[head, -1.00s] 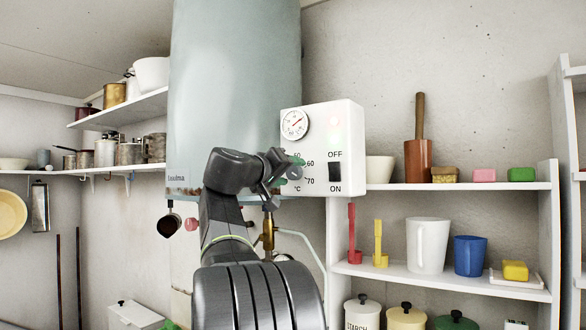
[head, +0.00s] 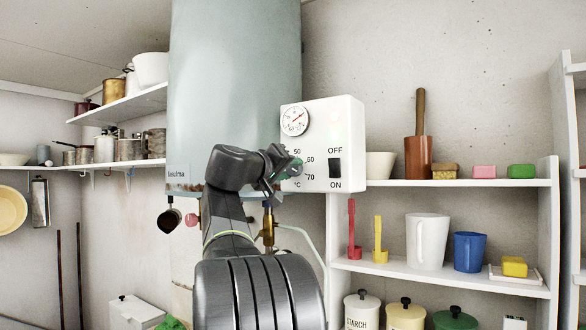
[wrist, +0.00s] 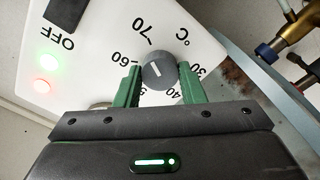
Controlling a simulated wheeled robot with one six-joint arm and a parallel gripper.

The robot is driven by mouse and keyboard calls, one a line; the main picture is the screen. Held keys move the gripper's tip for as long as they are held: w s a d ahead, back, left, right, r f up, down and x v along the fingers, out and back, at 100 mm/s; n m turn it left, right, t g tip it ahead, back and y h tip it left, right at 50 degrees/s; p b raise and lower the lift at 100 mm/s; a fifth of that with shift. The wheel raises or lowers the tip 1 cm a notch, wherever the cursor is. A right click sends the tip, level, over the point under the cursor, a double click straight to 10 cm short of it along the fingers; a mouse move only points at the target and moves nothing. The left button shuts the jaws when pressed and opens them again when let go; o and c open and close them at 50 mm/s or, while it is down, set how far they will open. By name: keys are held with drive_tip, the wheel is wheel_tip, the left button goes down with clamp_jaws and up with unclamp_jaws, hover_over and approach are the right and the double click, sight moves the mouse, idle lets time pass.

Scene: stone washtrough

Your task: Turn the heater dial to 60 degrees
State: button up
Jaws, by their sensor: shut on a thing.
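The heater dial (wrist: 160,72) is a small grey round knob with a short white mark, on the white control box (head: 345,115). In the wrist view my gripper (wrist: 160,84) has its green fingers on either side of the knob, shut on it. Printed numbers 30 to 70 and °C ring the knob. The white mark slants up and left, roughly towards the side between 60 and 70; its exact reading is hard to tell. In the head view my gripper (head: 293,169) hides the dial, with 50, 60 and 70 showing beside it.
A black OFF/ON switch (head: 335,168) sits right of the dial. A round gauge (head: 295,120) is above it. Green (wrist: 49,62) and red (wrist: 42,86) lights glow on the box. The boiler tank (head: 235,80) stands behind my arm; brass pipework (head: 268,228) hangs below. Shelves (head: 455,183) are at right.

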drive_tip(key=shift+r+n+p, duration=0.2)
drive_tip(key=shift+n+p, duration=2.4)
drive_tip(key=shift+n, duration=2.9)
drive_tip(key=o, duration=1)
drive_tip(key=shift+s+d, duration=0.1)
drive_tip(key=shift+f, duration=0.1)
drive_tip(key=b+v, duration=0.4)
drive_tip(key=v, duration=0.9)
drive_tip(key=shift+s, duration=0.3)
